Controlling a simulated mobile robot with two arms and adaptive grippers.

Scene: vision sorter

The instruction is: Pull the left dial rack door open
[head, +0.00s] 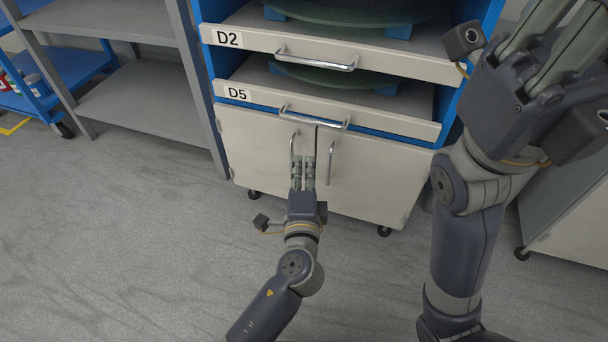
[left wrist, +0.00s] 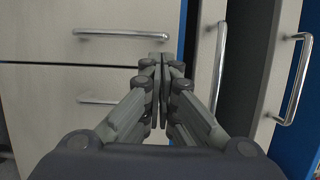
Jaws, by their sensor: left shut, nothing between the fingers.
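The dial rack's left door (head: 255,142) is a pale panel low on the rack, and it looks shut. Its upright metal handle (head: 293,143) is near the seam with the right door (head: 365,178). My left gripper (head: 303,160) is shut and empty, in front of the doors just right of the left handle; I cannot tell if it touches anything. The left wrist view is turned sideways: the left door handle (left wrist: 107,33) shows above and left of the fingertips (left wrist: 160,62), the right door handle (left wrist: 97,101) lower. My right gripper (head: 550,45) is raised at upper right, fingertips cut off.
Above the doors are drawers D2 (head: 390,62) and D5 (head: 385,121) with bar handles and dark round discs inside. Grey shelves (head: 140,95) and a blue cart (head: 75,65) stand at left, a grey cabinet (head: 565,225) at right. Floor before the rack is clear.

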